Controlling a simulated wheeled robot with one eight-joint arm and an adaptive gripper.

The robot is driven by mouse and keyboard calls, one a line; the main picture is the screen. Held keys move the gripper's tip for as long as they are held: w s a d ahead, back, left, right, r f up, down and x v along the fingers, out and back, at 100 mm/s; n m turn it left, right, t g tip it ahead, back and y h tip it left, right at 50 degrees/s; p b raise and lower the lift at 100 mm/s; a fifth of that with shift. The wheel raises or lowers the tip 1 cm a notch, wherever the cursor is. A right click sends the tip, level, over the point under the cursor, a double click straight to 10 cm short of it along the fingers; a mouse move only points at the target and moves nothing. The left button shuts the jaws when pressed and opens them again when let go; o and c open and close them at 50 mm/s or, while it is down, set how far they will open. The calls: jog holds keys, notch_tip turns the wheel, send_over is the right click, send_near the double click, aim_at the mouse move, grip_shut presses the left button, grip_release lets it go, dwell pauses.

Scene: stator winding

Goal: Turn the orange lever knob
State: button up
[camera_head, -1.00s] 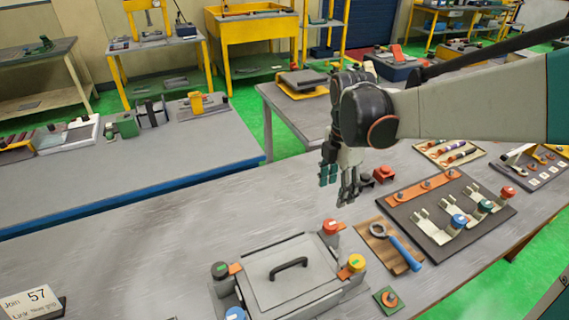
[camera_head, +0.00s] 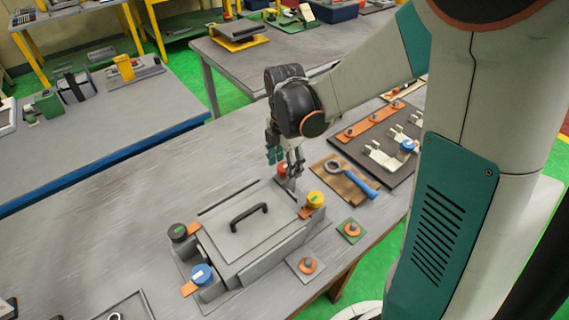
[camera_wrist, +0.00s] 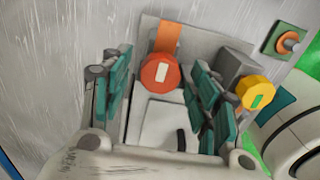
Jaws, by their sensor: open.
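The orange-red lever knob (camera_wrist: 160,73) has a white mark on top and sits on an orange strip (camera_wrist: 168,38) at a corner of the grey box. My gripper (camera_wrist: 158,84) is open, with its teal-padded fingers on either side of the knob in the wrist view. I cannot tell whether either finger touches it. In the head view, my gripper (camera_head: 285,162) hangs over that corner of the box, and the knob (camera_head: 281,170) is partly hidden behind the fingers.
The grey box (camera_head: 245,222) has a black handle (camera_head: 248,215). A blue-handled tool (camera_head: 360,182) lies on a brown board nearby. The bench left of the box is mostly clear.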

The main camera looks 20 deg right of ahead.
jog(key=c, duration=1.1)
